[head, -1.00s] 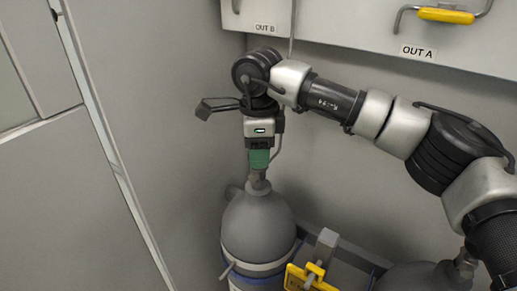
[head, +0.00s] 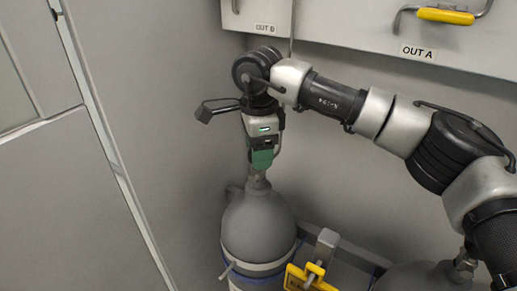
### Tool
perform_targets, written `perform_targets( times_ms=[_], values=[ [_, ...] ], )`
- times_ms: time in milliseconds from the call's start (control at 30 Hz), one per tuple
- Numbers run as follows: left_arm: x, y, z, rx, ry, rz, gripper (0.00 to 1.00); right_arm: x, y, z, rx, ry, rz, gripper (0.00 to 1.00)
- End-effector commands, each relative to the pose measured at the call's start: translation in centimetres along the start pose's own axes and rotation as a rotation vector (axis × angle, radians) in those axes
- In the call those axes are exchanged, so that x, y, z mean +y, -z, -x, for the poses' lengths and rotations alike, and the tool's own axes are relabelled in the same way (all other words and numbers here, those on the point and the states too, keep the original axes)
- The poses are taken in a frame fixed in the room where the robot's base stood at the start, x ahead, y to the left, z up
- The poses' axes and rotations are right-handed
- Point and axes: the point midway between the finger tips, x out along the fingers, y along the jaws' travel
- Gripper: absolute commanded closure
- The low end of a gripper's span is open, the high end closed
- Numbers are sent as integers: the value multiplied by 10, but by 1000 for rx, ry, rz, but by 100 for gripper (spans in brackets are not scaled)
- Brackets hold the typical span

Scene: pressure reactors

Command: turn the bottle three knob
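A grey gas bottle (head: 258,222) stands upright at the lower middle of the head view, with a green knob (head: 262,158) on its neck. No number shows on it, so I cannot read whether it is bottle three. My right gripper (head: 263,150) points down onto the green knob from above, with the wrist directly over the bottle. It appears shut on the knob, though the fingertips are small and partly hidden against it. My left gripper is not in view.
A second grey bottle (head: 425,277) shows partly at the lower right, beneath my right arm. A yellow-handled clamp (head: 303,277) sits between the bottles. Panels labelled OUT B and OUT A, with a yellow-handled lever (head: 445,15), are above. Grey walls close in behind and left.

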Motion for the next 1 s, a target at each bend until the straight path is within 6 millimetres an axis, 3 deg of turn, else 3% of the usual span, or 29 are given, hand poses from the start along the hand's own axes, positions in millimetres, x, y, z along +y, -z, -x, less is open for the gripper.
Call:
perform_targets(
  times_ms=[67,433,800,1000],
  values=[
    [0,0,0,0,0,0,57,0,0,-1,1,-2,-1,28],
    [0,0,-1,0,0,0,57,0,0,6,2,-2,-1,28],
    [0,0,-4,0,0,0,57,0,0,75,1,-1,-2,28],
    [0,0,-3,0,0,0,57,0,0,101,2,-1,-1,28]
  ],
)
